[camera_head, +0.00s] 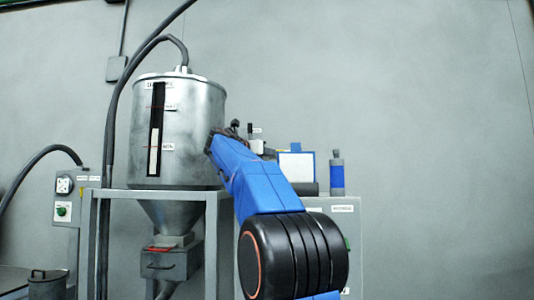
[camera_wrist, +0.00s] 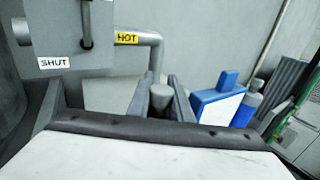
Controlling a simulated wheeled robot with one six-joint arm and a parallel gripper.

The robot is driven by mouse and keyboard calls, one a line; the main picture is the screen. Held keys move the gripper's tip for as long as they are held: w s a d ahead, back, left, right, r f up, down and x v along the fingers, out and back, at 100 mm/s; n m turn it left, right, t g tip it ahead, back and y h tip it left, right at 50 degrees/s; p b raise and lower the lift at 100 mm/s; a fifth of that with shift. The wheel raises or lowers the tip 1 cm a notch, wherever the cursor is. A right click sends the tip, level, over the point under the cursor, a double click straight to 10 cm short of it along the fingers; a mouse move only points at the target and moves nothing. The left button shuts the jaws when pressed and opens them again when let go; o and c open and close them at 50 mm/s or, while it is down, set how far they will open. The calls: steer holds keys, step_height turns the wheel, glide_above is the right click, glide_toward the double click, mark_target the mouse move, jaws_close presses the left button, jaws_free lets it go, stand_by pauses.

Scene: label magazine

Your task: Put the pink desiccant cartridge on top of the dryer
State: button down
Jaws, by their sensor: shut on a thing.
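No pink cartridge shows in either view. In the wrist view my gripper (camera_wrist: 160,92) has its two grey fingers on either side of a grey, round-topped cylinder (camera_wrist: 160,98), and is shut on it. Its colour reads grey, so I cannot tell whether it is the cartridge. In the head view my blue arm hides most of the gripper. A grey cabinet (camera_head: 355,235) with a label too small to read stands behind the arm. A metal hopper (camera_head: 190,125) stands to its left on a frame. I cannot tell from labels which is the dryer.
A blue bottle (camera_head: 337,173) and a blue-edged white panel (camera_head: 296,167) stand on the cabinet top. In the wrist view, a box marked SHUT (camera_wrist: 65,35) and a pipe marked HOT (camera_wrist: 140,38) are at upper left. A dark hose (camera_head: 112,110) runs beside the hopper.

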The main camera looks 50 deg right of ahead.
steer(key=shift+f, duration=0.5)
stand_by(0.4)
steer(key=c, duration=1.5)
jaws_free()
steer(key=s+a, duration=0.1)
steer(key=a, duration=1)
steer(key=s+a, duration=0.1)
steer(key=a, duration=0.5)
steer(key=shift+s+a, duration=0.1)
steer(key=shift+s, duration=0.25)
steer(key=shift+f, duration=0.15)
